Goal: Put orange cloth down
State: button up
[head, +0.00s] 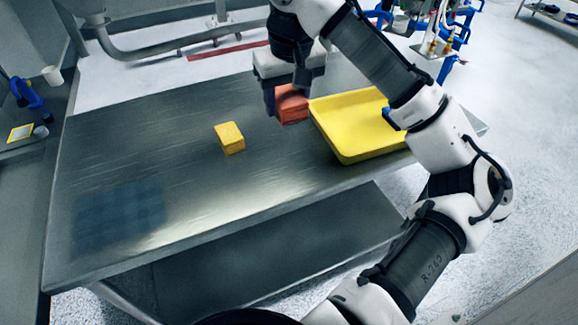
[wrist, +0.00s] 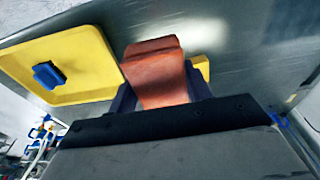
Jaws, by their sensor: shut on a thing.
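My gripper (head: 291,98) is shut on the orange cloth (head: 292,105), a folded orange-red block. In the head view it is at the left edge of the yellow tray, over the metal table (head: 180,185). In the wrist view the orange cloth (wrist: 157,75) stands between the two dark fingers of my gripper (wrist: 158,92). I cannot tell whether the cloth touches the table.
A yellow tray (head: 345,145) is right of the cloth, with a blue item (wrist: 50,75) in it. A yellow block (head: 229,138) sits on the table to the left. The table's left and front are clear.

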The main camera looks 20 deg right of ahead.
aim_at(286, 176)
notch_tip(286, 176, down, 19)
jog(key=shift+r, duration=0.1)
dwell(0.3)
jog(key=shift+s+a+f, duration=0.1)
jog(key=shift+f, duration=0.3)
